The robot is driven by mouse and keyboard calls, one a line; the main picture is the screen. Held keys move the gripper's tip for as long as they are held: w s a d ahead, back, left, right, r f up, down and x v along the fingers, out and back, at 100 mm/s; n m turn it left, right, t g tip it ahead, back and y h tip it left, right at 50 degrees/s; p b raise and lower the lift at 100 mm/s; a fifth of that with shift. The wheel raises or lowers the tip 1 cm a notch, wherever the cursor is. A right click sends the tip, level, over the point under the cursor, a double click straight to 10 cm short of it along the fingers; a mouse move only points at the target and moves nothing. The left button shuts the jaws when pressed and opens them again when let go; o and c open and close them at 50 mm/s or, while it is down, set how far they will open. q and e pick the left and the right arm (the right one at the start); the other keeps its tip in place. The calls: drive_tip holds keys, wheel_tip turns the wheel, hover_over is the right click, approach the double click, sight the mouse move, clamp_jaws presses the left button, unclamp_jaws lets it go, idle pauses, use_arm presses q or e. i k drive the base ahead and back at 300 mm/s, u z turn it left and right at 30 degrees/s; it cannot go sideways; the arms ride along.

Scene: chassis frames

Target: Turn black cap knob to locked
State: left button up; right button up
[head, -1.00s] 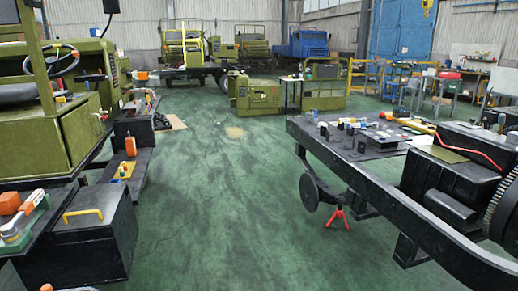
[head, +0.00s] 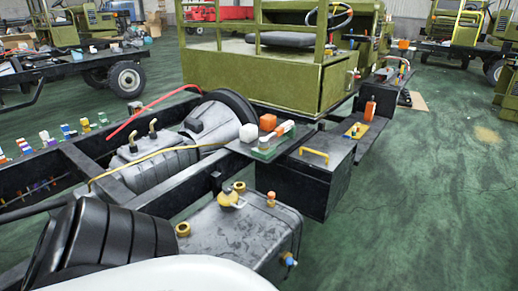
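I cannot pick out a black cap knob with certainty in the head view. A dark grey metal tank (head: 225,236) sits low in the middle, beside the chassis frame. On its top are brass fittings, one at the left (head: 183,230) and one at the right (head: 271,200), and a yellowish capped fitting (head: 231,200) between them. A small blue-ended valve (head: 290,262) sticks out of its lower right corner. Neither of my grippers shows.
A black box (head: 305,180) with a yellow handle stands behind the tank. A grey engine part (head: 155,160) and a large black ribbed round part (head: 95,250) lie left. A green vehicle cab (head: 260,80) stands behind. Green floor (head: 430,220) is clear at right.

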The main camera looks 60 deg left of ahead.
sight(228, 190)
drive_tip(key=z, duration=0.1)
drive_tip(key=i, duration=1.45)
drive_tip(key=u, duration=1.7)
